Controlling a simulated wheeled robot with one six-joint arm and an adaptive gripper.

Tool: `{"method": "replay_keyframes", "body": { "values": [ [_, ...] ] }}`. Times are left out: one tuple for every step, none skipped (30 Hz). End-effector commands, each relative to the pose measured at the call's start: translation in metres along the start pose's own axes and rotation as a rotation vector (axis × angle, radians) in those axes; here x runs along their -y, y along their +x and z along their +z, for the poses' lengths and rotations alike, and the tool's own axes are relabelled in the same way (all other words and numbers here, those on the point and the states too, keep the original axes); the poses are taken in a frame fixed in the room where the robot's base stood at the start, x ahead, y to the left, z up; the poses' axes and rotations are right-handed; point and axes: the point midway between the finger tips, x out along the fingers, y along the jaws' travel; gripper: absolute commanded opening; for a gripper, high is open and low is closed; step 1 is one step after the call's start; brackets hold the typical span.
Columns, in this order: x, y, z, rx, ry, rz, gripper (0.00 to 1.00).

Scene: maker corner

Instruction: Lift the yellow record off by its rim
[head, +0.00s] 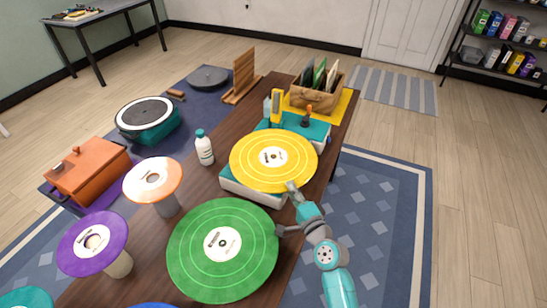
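The yellow record (250,170), with a white label and centre hole, lies roughly level on a teal and white record player (250,190) on the long wooden table. It hides most of the player's top. My gripper (292,187) comes from the lower right, and its tip overlaps the record's near right rim. The fingers are small and partly hidden, so I cannot tell whether they are open or closed, or whether they touch the rim.
A large green record (190,245) lies just in front, close to my wrist. Orange (135,180) and purple (75,245) discs stand on pedestals at left. A white bottle (204,150) stands left of the player. A wooden record crate (328,97) is behind. Rug (385,215) is clear at right.

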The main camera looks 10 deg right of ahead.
Motion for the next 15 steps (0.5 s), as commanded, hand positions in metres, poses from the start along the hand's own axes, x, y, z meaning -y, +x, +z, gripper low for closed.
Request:
{"method": "replay_keyframes", "body": {
  "values": [
    [0.002, 0.009, 0.002, 0.002, 0.000, -0.003, 0.14],
    [0.002, 0.013, 0.002, 0.003, -0.001, -0.002, 0.14],
    [0.002, 0.019, 0.003, 0.003, -0.001, -0.002, 0.14],
    [0.002, 0.023, 0.003, 0.003, 0.000, -0.002, 0.14],
    [0.001, 0.027, 0.002, 0.002, 0.000, -0.001, 0.14],
    [0.002, 0.031, 0.002, 0.002, 0.000, -0.001, 0.14],
    [0.002, 0.034, 0.002, 0.001, 0.000, -0.002, 0.14],
    [0.002, 0.036, 0.002, 0.001, -0.001, -0.001, 0.14],
    [0.001, 0.038, 0.002, 0.001, -0.001, -0.001, 0.14],
    [0.001, 0.038, 0.002, 0.001, -0.001, 0.000, 0.14],
    [0.001, 0.039, 0.002, 0.000, -0.001, 0.000, 0.14],
    [0.001, 0.039, 0.002, 0.000, -0.001, 0.000, 0.14],
    [0.001, 0.039, 0.002, 0.000, -0.001, 0.000, 0.14],
    [0.001, 0.039, 0.002, 0.000, -0.001, 0.000, 0.14],
    [0.001, 0.039, 0.002, 0.000, -0.001, 0.000, 0.14]
  ]
}}
